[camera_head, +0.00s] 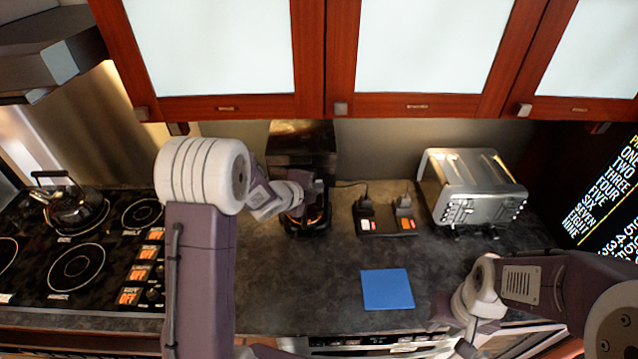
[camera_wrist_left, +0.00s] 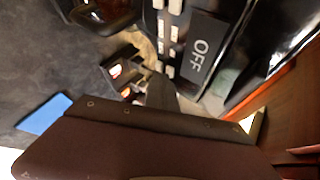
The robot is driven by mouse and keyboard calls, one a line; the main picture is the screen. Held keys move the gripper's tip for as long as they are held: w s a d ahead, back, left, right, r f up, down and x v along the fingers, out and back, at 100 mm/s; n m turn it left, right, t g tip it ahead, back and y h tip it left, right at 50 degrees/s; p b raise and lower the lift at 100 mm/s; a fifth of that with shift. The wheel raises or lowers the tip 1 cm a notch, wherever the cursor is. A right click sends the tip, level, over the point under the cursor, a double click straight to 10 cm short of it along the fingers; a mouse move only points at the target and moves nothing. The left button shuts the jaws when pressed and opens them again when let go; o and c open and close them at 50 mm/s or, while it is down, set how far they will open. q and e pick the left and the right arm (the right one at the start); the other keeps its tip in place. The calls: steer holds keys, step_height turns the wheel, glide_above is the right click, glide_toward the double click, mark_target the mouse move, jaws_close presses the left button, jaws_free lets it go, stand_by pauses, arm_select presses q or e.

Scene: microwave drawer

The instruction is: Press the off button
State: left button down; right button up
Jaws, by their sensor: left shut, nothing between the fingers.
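The off button (camera_wrist_left: 200,48) is a dark panel lettered OFF on the front of a black coffee machine, beside a column of white buttons. The coffee machine (camera_head: 300,140) stands against the back wall in the head view; my left arm partly covers its front. My left gripper (camera_head: 312,190) is shut and empty in front of the machine. In the left wrist view its dark fingers (camera_wrist_left: 165,92) show just below the white buttons, near the OFF panel; I cannot tell whether they touch. My right gripper (camera_head: 467,345) is low at the right, its fingers too unclear to read.
A double switch unit (camera_head: 387,226) stands right of the coffee machine, and a silver toaster (camera_head: 472,190) beyond it. A blue square (camera_head: 387,289) lies on the counter. A stove with a kettle (camera_head: 70,205) is at left. Cabinets (camera_head: 225,107) hang above.

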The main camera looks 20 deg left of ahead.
arm_select(q)
steer(key=shift+s, duration=0.1)
steer(key=shift+s+d+b, duration=0.2)
steer(key=shift+s+b, duration=0.25)
steer(key=shift+s, duration=0.15)
steer(key=s+b, duration=0.1)
steer(key=s, duration=0.1)
steer(key=s+d+b, duration=0.1)
steer(key=s, duration=0.1)
steer(key=shift+s+d, duration=0.2)
steer(key=shift+s, duration=0.2)
stand_by(0.4)
